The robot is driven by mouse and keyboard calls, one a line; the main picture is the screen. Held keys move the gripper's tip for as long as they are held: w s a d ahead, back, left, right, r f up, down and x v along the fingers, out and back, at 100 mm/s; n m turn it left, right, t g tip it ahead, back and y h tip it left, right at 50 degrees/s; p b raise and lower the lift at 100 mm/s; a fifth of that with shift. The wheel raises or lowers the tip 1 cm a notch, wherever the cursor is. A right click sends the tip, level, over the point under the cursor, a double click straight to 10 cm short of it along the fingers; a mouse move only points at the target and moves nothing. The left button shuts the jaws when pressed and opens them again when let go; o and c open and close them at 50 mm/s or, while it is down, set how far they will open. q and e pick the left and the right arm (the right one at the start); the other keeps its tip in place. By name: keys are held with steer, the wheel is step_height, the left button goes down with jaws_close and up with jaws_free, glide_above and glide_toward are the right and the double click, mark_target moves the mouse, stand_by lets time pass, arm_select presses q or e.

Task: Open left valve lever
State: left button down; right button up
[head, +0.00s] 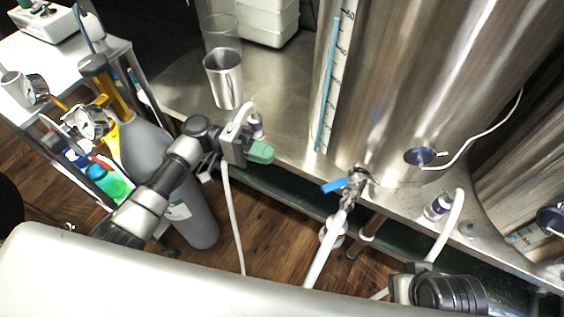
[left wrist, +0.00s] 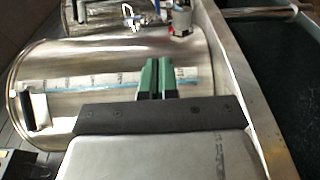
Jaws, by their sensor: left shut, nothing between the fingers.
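The left valve (head: 357,180) sits low on the front of the big steel tank (head: 425,80). Its blue lever (head: 335,185) points left, and a pale hose runs down from the valve. My left gripper (head: 262,152) is to the left of the lever and apart from it. Its green fingers are shut and empty; they also show in the left wrist view (left wrist: 155,78). A valve fitting (left wrist: 131,16) shows at the top of that view, beyond the fingers. My right gripper (head: 405,288) shows only in part at the bottom right; its fingers are hidden.
A steel cup (head: 224,78) and a clear cup stand on the steel bench (head: 180,85) behind my left gripper. A grey gas cylinder (head: 195,215) stands near my left arm. A second tank (head: 535,180) is at the right. White hoses hang from the bench.

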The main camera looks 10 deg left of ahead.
arm_select(q)
glide_toward(326, 185)
steer(key=w+d, duration=0.3)
steer(key=d, duration=0.2)
steer(key=s, duration=0.1)
steer(key=s+d, duration=0.1)
steer(key=shift+s+f, duration=0.3)
steer(key=shift+f, duration=0.05)
steer(key=shift+s+d, duration=0.3)
steer(key=shift+s, duration=0.15)
arm_select(e)
steer(key=shift+r, duration=0.1)
arm_select(q)
steer(key=shift+s, duration=0.1)
arm_select(e)
steer(key=shift+r, duration=0.15)
